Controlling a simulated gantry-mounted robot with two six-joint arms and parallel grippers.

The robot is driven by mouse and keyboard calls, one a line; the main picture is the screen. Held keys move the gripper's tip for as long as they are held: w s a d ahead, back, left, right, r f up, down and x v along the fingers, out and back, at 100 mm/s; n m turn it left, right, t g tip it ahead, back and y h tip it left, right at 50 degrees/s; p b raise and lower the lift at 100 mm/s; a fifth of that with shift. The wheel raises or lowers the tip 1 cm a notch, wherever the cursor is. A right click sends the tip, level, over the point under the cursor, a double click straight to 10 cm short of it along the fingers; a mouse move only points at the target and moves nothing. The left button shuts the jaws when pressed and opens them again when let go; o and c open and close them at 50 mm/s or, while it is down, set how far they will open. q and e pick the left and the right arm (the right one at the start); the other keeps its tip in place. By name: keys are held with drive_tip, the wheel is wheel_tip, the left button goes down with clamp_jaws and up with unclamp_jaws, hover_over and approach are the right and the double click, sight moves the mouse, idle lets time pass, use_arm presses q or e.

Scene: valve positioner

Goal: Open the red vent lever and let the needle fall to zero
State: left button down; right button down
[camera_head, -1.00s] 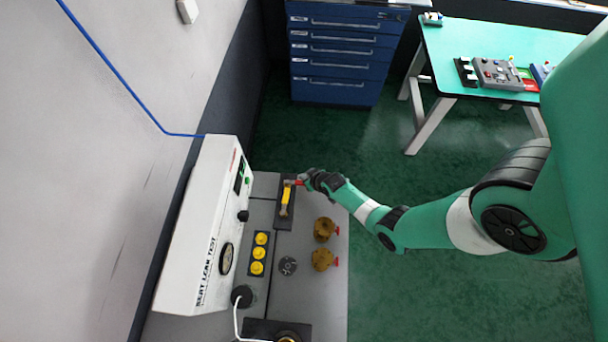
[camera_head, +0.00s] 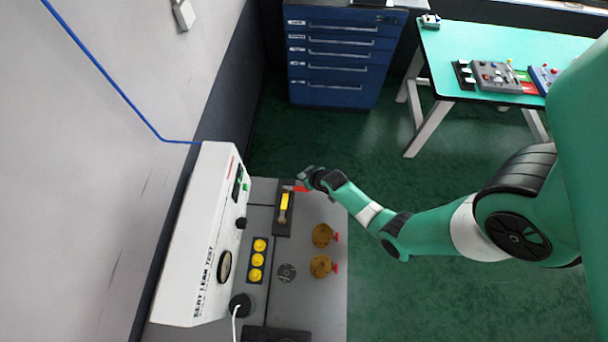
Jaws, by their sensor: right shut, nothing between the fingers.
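The red vent lever (camera_head: 296,189) sticks out to the right from the yellow-bodied valve (camera_head: 284,208) on a dark plate at the bench's far end. My right gripper (camera_head: 303,182) is shut and empty, just above the lever's outer end in the picture; I cannot tell whether it touches it. A round gauge (camera_head: 224,266) sits on the front of the white seat leak test console (camera_head: 205,240); its needle is too small to read. My left gripper is not in view.
Two brass fittings with red handles (camera_head: 322,236) (camera_head: 321,266) stand near the bench's right edge. A blue drawer cabinet (camera_head: 338,55) and green table (camera_head: 480,50) stand farther back.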

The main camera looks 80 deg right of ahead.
sight(302, 191)
drive_tip(key=a+r, duration=0.1)
drive_tip(key=a+r+p, duration=0.1)
drive_tip(key=r, duration=0.1)
drive_tip(key=a+r, duration=0.2)
drive_tip(key=shift+s, duration=0.3)
